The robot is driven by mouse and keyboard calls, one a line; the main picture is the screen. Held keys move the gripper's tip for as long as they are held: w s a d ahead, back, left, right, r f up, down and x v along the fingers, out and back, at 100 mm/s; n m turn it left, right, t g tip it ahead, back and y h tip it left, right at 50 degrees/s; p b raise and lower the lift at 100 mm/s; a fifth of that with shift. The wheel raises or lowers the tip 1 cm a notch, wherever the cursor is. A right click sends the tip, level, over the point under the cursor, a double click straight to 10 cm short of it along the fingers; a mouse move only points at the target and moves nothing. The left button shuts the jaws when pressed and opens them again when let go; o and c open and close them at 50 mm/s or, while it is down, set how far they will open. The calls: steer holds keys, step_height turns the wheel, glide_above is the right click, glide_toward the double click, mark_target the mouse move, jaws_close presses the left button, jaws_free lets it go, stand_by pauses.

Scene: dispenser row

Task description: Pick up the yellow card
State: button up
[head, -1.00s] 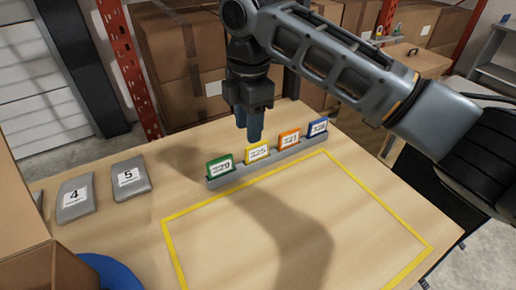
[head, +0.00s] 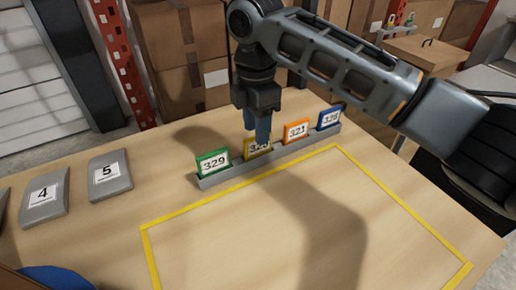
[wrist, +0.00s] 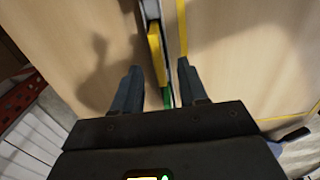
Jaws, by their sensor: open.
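The yellow card (head: 257,149) stands in a slot of a long grey rack (head: 240,175), between the green card (head: 213,163) and the orange card (head: 297,131). Its top is partly hidden in the head view by my gripper (head: 258,128), which points down just above and in front of it. In the wrist view, the yellow card (wrist: 157,52) appears edge-on, beyond and between the two fingertips (wrist: 160,70). My gripper is open and empty, with a finger on either side of the rack line.
A blue card (head: 329,116) stands at the rack's right end. A yellow outline (head: 190,212) marks clear table in front of the rack. Grey plates numbered 4 (head: 44,195) and 5 (head: 110,176) lie to the left. Cardboard boxes (head: 180,50) stand behind the table.

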mark_target(258, 149)
steer(key=shift+w+d+f, duration=0.1)
steer(key=shift+f, duration=1.25)
steer(key=shift+w+d+f, duration=0.1)
steer(key=shift+f, duration=1.2)
jaws_close()
